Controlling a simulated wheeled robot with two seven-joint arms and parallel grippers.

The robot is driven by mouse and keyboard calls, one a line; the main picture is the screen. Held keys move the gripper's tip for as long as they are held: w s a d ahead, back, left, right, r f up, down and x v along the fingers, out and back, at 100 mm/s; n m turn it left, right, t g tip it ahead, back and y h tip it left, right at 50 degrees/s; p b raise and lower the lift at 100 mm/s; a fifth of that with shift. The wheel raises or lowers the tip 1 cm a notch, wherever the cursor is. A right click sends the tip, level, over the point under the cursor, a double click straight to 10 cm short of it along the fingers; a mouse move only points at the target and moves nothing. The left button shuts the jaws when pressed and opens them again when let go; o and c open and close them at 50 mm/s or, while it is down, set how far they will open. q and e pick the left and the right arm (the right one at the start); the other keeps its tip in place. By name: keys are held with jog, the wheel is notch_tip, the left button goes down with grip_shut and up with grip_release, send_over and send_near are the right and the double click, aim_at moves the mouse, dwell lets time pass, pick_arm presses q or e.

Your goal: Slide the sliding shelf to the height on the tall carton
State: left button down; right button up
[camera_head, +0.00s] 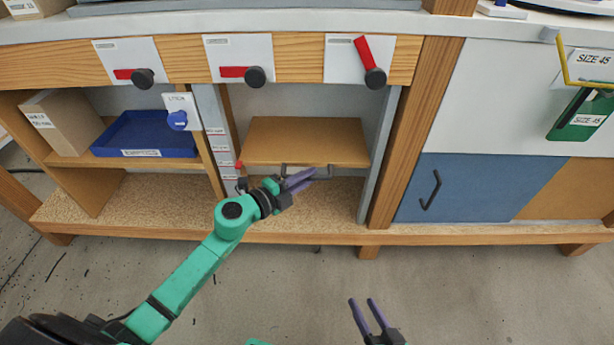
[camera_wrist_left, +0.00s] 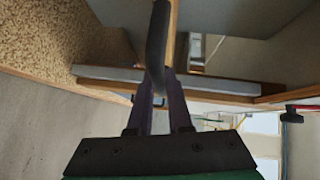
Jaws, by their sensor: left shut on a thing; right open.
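The sliding shelf (camera_head: 305,145) is a wooden board, level in the middle bay, with a dark bar handle (camera_head: 322,168) on its front edge. My left gripper (camera_head: 308,178) is shut on the handle; in the left wrist view the dark handle (camera_wrist_left: 157,45) runs up from between its purple fingers (camera_wrist_left: 160,95). A scale strip (camera_head: 217,145) with several labels lines the bay's left side, and a red pointer (camera_head: 239,164) sits near the shelf's height. The tall carton (camera_head: 62,122) stands at left; its label is too small to read. My right gripper (camera_head: 362,301) is open and empty.
A blue tray (camera_head: 146,135) sits beside the carton. Three knobs with red levers, one (camera_head: 143,78) at left, line the front above. A blue sliding door (camera_head: 470,185) is at right. The bay floor below the shelf is clear.

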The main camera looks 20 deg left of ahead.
pick_arm(q)
jog(key=shift+w+a+r, duration=0.1)
jog(key=shift+r, duration=0.15)
jog(key=c, duration=0.9)
grip_release()
jog(key=shift+o, duration=0.3)
jog(key=shift+f, duration=0.1)
jog(key=shift+f, duration=0.1)
jog(key=p+v, duration=0.2)
jog(key=v, duration=1.2)
jog(key=shift+s, duration=0.3)
jog(key=shift+a, duration=0.1)
